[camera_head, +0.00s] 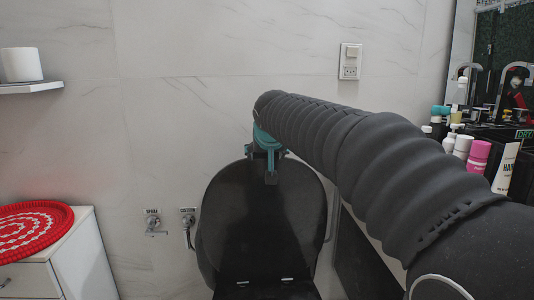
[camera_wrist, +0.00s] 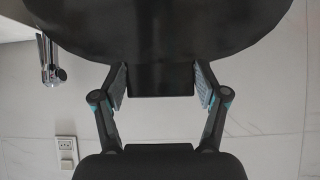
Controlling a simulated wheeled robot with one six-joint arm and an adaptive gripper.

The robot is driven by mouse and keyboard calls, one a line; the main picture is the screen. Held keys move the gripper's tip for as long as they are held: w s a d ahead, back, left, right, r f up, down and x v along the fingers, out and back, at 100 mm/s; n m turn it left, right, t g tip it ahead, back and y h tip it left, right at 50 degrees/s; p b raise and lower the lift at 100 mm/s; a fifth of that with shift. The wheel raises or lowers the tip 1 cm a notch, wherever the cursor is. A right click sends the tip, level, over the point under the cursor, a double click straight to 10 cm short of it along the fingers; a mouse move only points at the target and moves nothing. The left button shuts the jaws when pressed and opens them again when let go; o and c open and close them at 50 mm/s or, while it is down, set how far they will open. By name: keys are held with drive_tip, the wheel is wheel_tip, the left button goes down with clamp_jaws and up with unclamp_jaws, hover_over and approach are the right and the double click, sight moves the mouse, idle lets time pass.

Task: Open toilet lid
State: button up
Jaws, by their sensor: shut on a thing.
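The black toilet lid (camera_head: 262,228) stands raised, close to upright, in front of the marble wall, with its hinges (camera_head: 262,283) low in the head view. My gripper (camera_head: 268,165) is at the lid's top edge. In the wrist view the dark lid (camera_wrist: 160,28) fills the top, and a rectangular black tab (camera_wrist: 160,80) on its edge sits between my two fingers. My gripper is shut on this tab. The toilet bowl and seat are mostly out of view or hidden.
A white cabinet with a red round mat (camera_head: 32,230) stands at left, below a shelf with a white cup (camera_head: 21,64). Wall valves (camera_head: 188,220) are left of the lid. Several bottles (camera_head: 478,152) stand at right, partly behind my arm.

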drive_tip(key=o, duration=1.7)
drive_tip(key=shift+r, duration=0.1)
drive_tip(key=v, duration=1.2)
drive_tip(key=s+f+n+g, duration=0.2)
drive_tip(key=s+f, duration=0.1)
drive_tip(key=f, duration=0.6)
drive_tip(key=s+d+f+m+g, duration=0.1)
drive_tip(key=s+d+f, duration=0.5)
drive_tip(key=s, duration=0.2)
drive_tip(key=s+d+f+m+h, duration=0.1)
drive_tip(key=s+d+f, duration=0.5)
drive_tip(key=s, duration=0.2)
drive_tip(key=s+d+f+m+g, duration=0.1)
drive_tip(key=s+d+f, duration=0.5)
drive_tip(key=s, duration=0.3)
drive_tip(key=shift+s+d+f+m+g+h, duration=0.1)
drive_tip(key=shift+d+f+m+g+h, duration=0.2)
drive_tip(key=shift+d+m, duration=0.15)
